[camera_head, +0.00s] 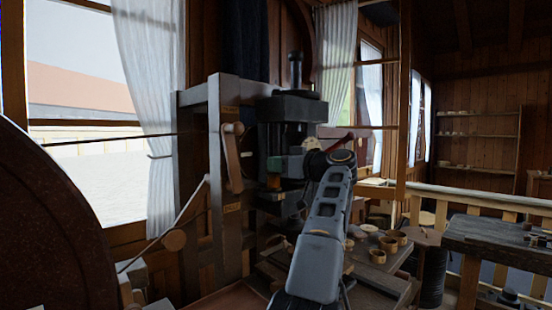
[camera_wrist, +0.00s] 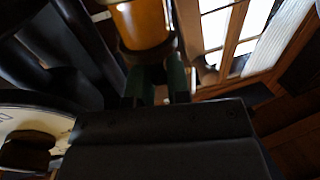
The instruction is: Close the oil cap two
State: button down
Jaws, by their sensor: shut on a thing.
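An amber oil cup (camera_wrist: 140,22) with a dark lower rim shows at the top of the wrist view. A small orange-amber patch, apparently the same cup (camera_head: 273,183), shows on the dark machine in the head view. My gripper (camera_wrist: 158,85) is right at the cup's lower end, its two dark fingers close together. It is shut on a small part there, apparently oil cap two, mostly hidden by the fingers and shadow. I cannot tell how far the cap is turned. In the head view my arm reaches to the machine and the fingertips are hard to make out.
The dark machine (camera_head: 292,110) stands on a grey wooden frame (camera_head: 222,130) with a crank beside it. A bench with several small wooden cups (camera_head: 377,256) is to the right of my arm. A large dark wheel (camera_head: 45,225) fills the left. A railing runs at the right.

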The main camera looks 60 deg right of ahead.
dwell(0.5)
jog(key=c, duration=1.1)
grip_release()
jog(key=shift+s, duration=0.15)
jog(key=s, duration=1.3)
jog(key=shift+s+a+p, duration=0.25)
jog(key=shift+s+p, duration=0.05)
jog(key=shift+s, duration=0.05)
